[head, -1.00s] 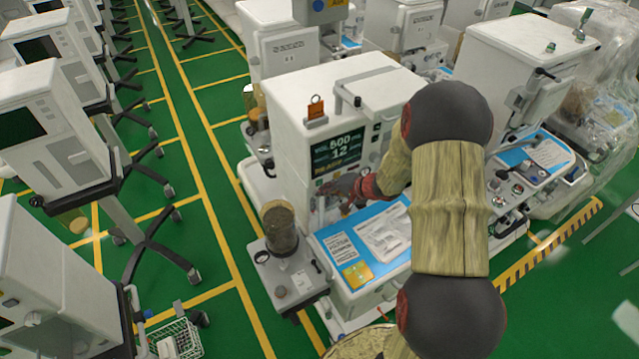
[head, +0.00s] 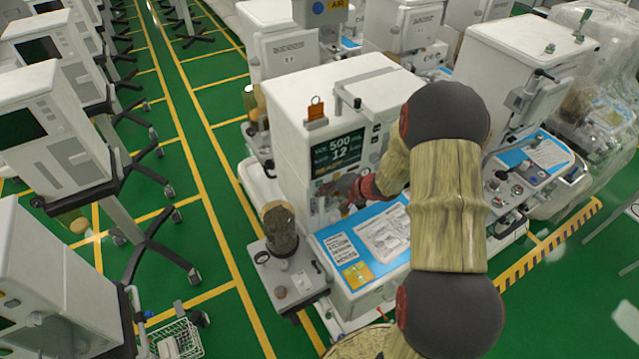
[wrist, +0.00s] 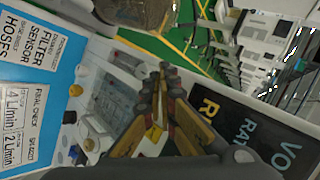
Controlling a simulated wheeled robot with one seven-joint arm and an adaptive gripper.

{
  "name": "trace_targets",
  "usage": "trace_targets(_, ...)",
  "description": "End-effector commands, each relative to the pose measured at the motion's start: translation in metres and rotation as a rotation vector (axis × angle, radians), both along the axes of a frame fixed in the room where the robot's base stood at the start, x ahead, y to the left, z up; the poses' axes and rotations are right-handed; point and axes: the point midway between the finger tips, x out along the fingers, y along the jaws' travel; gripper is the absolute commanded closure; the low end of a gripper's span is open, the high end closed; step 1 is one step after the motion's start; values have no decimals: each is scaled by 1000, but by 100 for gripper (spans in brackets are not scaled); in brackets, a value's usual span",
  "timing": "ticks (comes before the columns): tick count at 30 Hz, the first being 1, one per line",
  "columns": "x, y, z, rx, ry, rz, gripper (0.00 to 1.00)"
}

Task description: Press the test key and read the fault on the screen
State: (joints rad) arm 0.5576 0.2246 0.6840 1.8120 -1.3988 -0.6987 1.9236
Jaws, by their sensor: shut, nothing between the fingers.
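The anaesthesia machine (head: 292,150) stands in front of me with a dark screen (head: 338,152) on its front. The screen shows a line with 500 and a line with 12; a lower line is too small to read. In the wrist view the screen (wrist: 255,135) is turned sideways and cut off by the frame. My gripper (head: 330,190) is at the machine's front, just below the screen. In the wrist view its fingers (wrist: 165,70) are together and empty, beside a pale panel (wrist: 120,100). I cannot make out a test key or whether the fingertips touch anything.
A blue-and-white labelled work surface (head: 345,250) juts out below the screen. A canister (head: 280,230) stands on a side shelf at its left. Other machines line both sides. The green aisle (head: 200,230) at left is clear.

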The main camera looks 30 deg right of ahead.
Motion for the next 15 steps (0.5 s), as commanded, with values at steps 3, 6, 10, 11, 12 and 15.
trace_targets(3, 3, 0, 3, 0, 0, 1, 100)
trace_targets(6, 5, 0, 2, -1, -1, 1, 100)
trace_targets(10, 5, 0, 1, -1, -1, 1, 100)
trace_targets(11, 5, 0, 1, -1, -1, 1, 100)
trace_targets(12, 5, 0, 1, -1, -1, 1, 100)
trace_targets(15, 5, 0, 1, -1, -1, 1, 100)
